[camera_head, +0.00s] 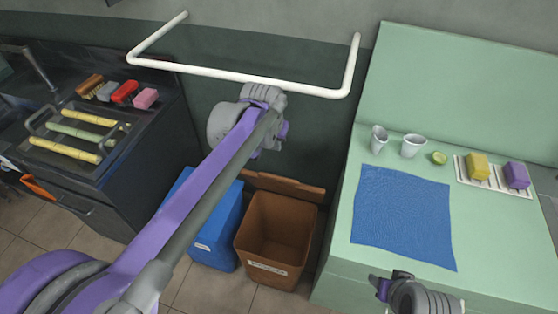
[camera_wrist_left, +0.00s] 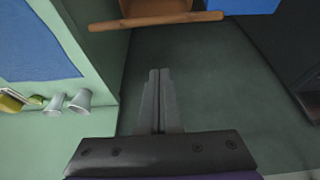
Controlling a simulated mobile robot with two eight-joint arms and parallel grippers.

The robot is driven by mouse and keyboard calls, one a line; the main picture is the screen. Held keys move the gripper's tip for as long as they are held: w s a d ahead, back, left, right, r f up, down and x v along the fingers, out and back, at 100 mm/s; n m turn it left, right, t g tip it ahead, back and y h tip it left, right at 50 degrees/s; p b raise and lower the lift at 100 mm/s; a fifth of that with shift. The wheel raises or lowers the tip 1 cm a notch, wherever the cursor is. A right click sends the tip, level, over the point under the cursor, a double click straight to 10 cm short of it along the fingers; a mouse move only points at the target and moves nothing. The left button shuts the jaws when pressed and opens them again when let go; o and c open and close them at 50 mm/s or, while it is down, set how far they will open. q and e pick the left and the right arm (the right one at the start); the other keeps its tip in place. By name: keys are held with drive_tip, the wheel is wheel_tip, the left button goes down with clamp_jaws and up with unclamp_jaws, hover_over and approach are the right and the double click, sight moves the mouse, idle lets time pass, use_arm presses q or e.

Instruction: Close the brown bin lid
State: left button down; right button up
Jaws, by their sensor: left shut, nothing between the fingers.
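The brown bin (camera_head: 265,245) stands on the floor between the blue bin and the green counter. Its lid (camera_head: 285,185) is open, raised at the bin's back edge on the wall side. In the left wrist view the lid (camera_wrist_left: 157,21) shows as a thin brown bar, with part of the bin (camera_wrist_left: 155,7) beyond it. My left gripper (camera_wrist_left: 159,75) is shut and empty, its fingertips apart from the lid in that picture. In the head view its hand is near the wall, above and behind the lid; the fingers are hidden. My right gripper (camera_head: 391,279) is over the counter's front; its fingers are unclear.
The blue bin (camera_head: 217,220) stands left of the brown one. A white rail (camera_head: 240,76) juts from the wall above. The green counter (camera_head: 340,245) at right holds a blue cloth (camera_head: 403,215) and cups (camera_head: 413,146). A dark sink unit (camera_head: 140,165) stands at left.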

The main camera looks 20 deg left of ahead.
use_arm(q)
hover_over(278, 182)
drive_tip(key=f, duration=1.1)
drive_tip(key=shift+w, duration=0.35)
drive_tip(key=shift+s+f, duration=0.25)
drive_tip(key=shift+s, duration=0.2)
use_arm(e)
drive_tip(key=shift+s+d+f, duration=0.25)
drive_tip(key=shift+d+f, duration=0.05)
drive_tip(key=shift+d, duration=0.1)
use_arm(q)
drive_tip(key=shift+b, duration=0.3)
